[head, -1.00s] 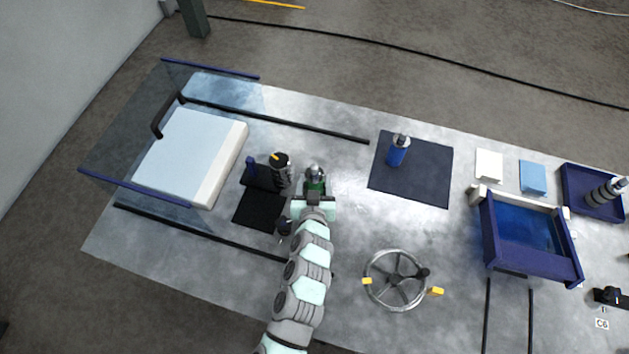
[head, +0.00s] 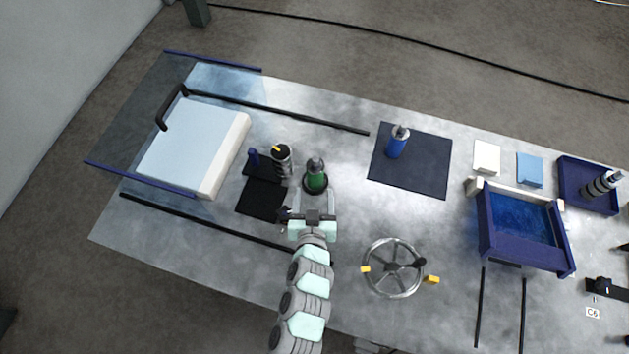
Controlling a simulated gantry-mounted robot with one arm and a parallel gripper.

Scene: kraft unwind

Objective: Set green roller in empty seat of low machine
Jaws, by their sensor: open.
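The green roller (head: 316,180) stands upright in the head view, with a grey top and a dark round foot around its base. My gripper (head: 314,206) is open, just on the near side of the roller, and looks clear of it. To the left, a black-and-silver cylinder with a yellow mark (head: 282,160) stands beside black plates (head: 262,199) and a small blue post (head: 254,157). Which of these parts belongs to the low machine, and whether the dark foot is a seat, I cannot tell.
A blue roller (head: 397,142) stands on a dark mat (head: 425,165). A handwheel (head: 394,268) is right of my arm. A blue tank (head: 522,228) and a tray (head: 579,193) holding a striped roller (head: 601,184) are at right. A white block (head: 192,146) is at left.

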